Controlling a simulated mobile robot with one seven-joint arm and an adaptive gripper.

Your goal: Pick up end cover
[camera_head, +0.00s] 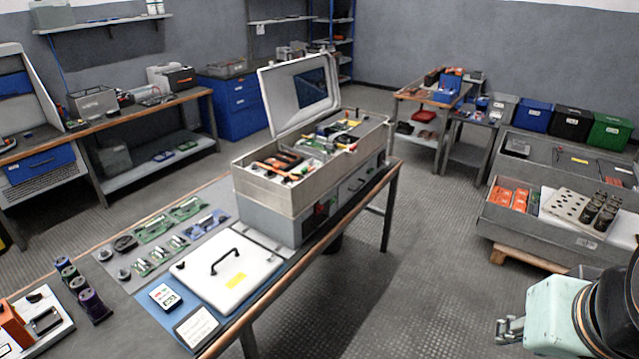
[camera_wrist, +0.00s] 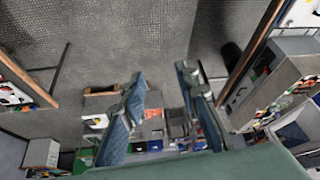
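The end cover appears to be the flat white panel (camera_head: 222,278) with a black bar handle (camera_head: 228,258) and a yellow label. It lies flat on the near part of the workbench, beside the grey equipment box. My gripper (camera_head: 508,329) is at the lower right of the head view, over the floor and well apart from the panel. In the wrist view my gripper (camera_wrist: 160,82) shows two spread fingers with an empty gap between them. A white edge at the top right of the wrist view may be the panel; I cannot tell.
The grey equipment box (camera_head: 268,213) stands open on the workbench, lid raised. Green circuit boards (camera_head: 155,229), dark cylinders (camera_head: 92,305) and cards (camera_head: 166,297) lie around the panel. Floor (camera_head: 400,270) is clear between the workbench and the right-hand bench holding a perforated block (camera_head: 566,205).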

